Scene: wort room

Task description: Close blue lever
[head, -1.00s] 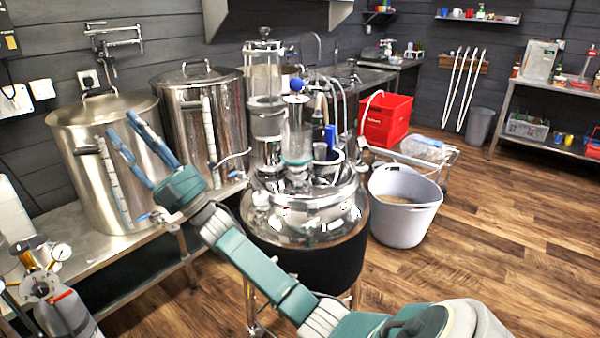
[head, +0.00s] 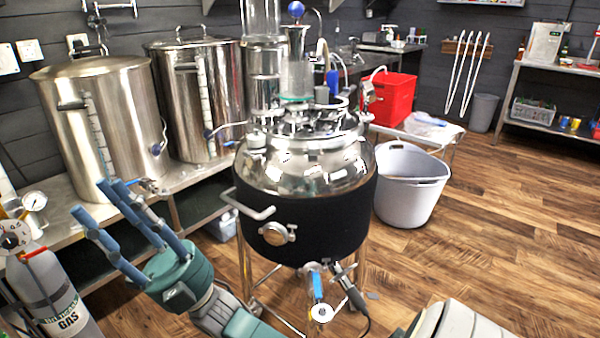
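A blue lever (head: 317,287) hangs nearly upright at the outlet valve under the black-jacketed steel tank (head: 315,222). Smaller blue handles show at the left kettle's valve (head: 150,184) and the right kettle's valve (head: 230,143). I cannot tell from the view which one the task means.
Two steel kettles (head: 100,115) stand on a metal bench at the left. A grey gas cylinder (head: 58,290) is at the lower left. A grey tub (head: 410,190) stands right of the tank, with a red crate (head: 388,98) behind. The wooden floor at the right is clear.

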